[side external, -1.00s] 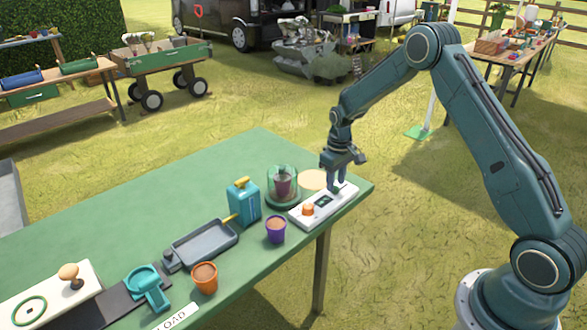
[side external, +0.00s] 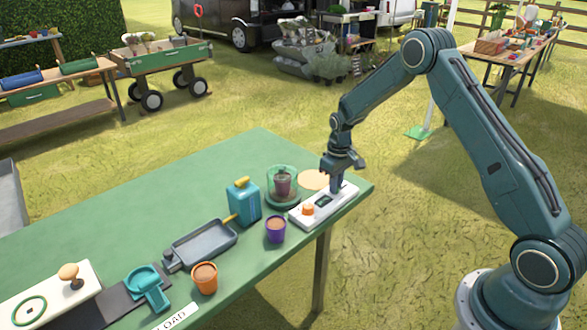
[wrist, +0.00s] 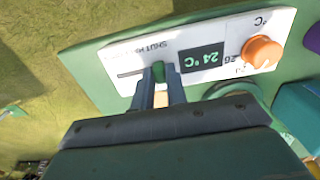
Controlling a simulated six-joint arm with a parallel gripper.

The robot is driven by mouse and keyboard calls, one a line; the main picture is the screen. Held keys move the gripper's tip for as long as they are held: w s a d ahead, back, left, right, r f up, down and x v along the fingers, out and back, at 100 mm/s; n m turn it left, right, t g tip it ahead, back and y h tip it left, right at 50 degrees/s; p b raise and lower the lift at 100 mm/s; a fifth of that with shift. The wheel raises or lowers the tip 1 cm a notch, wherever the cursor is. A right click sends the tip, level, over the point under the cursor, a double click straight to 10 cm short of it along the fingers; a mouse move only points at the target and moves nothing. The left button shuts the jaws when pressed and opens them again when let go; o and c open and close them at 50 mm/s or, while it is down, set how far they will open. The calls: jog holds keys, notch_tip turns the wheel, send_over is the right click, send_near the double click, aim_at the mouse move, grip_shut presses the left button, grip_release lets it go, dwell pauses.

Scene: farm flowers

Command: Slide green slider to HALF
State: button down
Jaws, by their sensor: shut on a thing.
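The white control panel (side external: 325,208) lies near the right end of the green table. In the wrist view, the panel (wrist: 115,52) has a dark slot (wrist: 129,74) with lettering beside it, only partly legible. The small green slider (wrist: 158,71) sits at the slot's right end as seen there, between my fingertips. My gripper (wrist: 159,88) is shut on the slider, one finger on each side. In the side view, my gripper (side external: 337,184) reaches down to the panel's far right part, and its fingers hide the slider.
The panel also has an orange knob (wrist: 262,52) and a dark display (wrist: 203,58) reading 24 °C. Close to it stand a purple pot (side external: 275,231), a glass-covered pot (side external: 283,186) and a blue can (side external: 243,203). The table's right edge is near.

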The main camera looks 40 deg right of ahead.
jog(key=shift+d, duration=1.3)
jog(key=c, duration=1.4)
grip_release()
jog(key=shift+r, duration=0.1)
notch_tip(320, 180, up, 14)
